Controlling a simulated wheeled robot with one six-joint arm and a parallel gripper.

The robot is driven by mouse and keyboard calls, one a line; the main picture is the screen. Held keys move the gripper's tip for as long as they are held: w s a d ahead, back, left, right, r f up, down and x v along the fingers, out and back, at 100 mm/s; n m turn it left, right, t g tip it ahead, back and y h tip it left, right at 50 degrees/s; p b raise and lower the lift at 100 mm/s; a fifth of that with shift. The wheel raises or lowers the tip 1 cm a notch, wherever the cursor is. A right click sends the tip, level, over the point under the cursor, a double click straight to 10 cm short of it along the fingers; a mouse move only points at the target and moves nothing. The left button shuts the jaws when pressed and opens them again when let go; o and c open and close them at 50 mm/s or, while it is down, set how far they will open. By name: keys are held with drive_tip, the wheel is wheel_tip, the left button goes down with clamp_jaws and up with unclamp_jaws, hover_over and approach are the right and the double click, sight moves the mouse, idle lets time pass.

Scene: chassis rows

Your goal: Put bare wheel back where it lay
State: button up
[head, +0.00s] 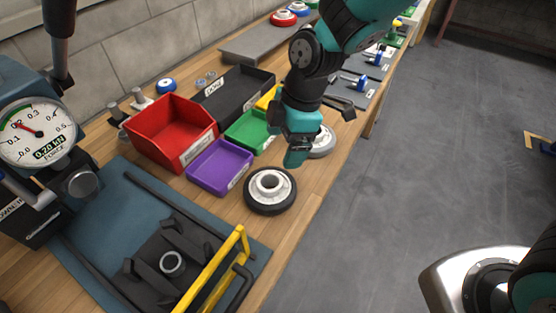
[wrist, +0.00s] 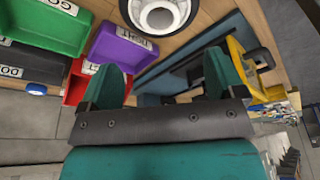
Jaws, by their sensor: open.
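A pale grey wheel without a tyre (head: 323,143), which looks like the bare wheel, lies flat on the bench, partly hidden behind my gripper in the head view. My gripper (head: 296,157) is above the bench, just left of it in that view. In the wrist view my gripper (wrist: 165,80) has its two teal fingers wide apart with nothing between them. A wheel with a black tyre and pale hub (head: 270,190) lies flat nearer the camera. It also shows at the top of the wrist view (wrist: 160,14), beyond the fingertips.
Purple (head: 220,168), green (head: 249,131) and red (head: 172,133) bins stand left of the wheels. A black tray (head: 235,92) is behind. A blue mat (head: 110,208) holds a dark fixture with a yellow handle (head: 214,272). A force gauge (head: 38,135) stands at left.

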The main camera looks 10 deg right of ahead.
drive_tip(key=s+d+r+m, duration=0.4)
drive_tip(key=s+r+m, duration=0.2)
drive_tip(key=s+r, duration=0.1)
drive_tip(key=s+d+r+m+y, duration=0.1)
drive_tip(key=s+d+r+m, duration=0.3)
drive_tip(key=s+r+m, duration=0.3)
drive_tip(key=s, duration=0.3)
drive_tip(key=shift+d+r+t, duration=0.15)
drive_tip(key=shift+d+t, duration=0.15)
drive_tip(key=shift+a, duration=0.1)
